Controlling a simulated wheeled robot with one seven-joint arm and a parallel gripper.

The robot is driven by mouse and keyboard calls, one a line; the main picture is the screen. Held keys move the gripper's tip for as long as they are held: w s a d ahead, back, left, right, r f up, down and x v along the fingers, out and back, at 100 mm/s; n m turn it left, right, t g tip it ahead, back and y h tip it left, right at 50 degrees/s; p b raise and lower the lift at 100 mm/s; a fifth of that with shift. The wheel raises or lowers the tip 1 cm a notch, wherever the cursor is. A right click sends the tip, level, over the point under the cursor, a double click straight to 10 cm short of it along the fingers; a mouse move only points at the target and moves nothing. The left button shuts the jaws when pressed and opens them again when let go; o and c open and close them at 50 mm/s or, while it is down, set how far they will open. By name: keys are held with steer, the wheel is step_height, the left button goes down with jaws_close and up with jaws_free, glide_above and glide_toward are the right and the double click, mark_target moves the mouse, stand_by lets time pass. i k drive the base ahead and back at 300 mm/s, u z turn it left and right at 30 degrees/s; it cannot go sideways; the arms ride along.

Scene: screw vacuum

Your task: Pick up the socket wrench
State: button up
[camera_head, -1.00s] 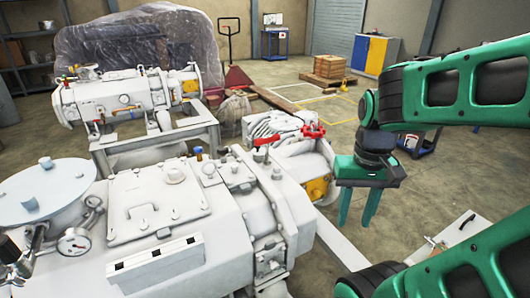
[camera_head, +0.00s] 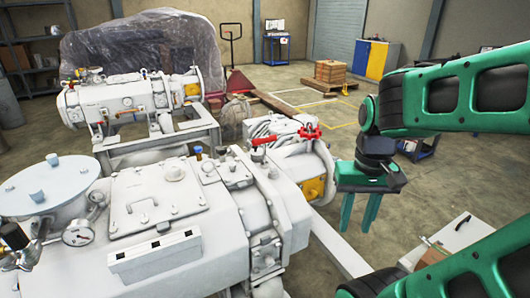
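My gripper (camera_head: 359,226) hangs with its two green fingers pointing down, apart and with nothing between them. It is right of the white vacuum pump (camera_head: 200,215), clear of it. I cannot pick out the socket wrench for certain. A dark, thin, curved item (camera_head: 462,223) lies on a white surface (camera_head: 470,233) at the lower right. A small item with a brownish part (camera_head: 437,246) lies near it. Either is too small to identify. My forearm hides part of that surface.
The pump's red valve handle (camera_head: 288,137) is left of my gripper. A second white machine (camera_head: 130,98) stands behind on a grey frame. A pallet with a wooden box (camera_head: 331,72) and a blue and yellow cabinet (camera_head: 375,59) stand far back. Open floor lies between.

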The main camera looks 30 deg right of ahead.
mark_target(264, 164)
steer(key=k, duration=0.35)
steer(key=u, duration=0.85)
steer(key=k, duration=1.35)
steer(key=z, duration=0.85)
steer(key=i, duration=1.7)
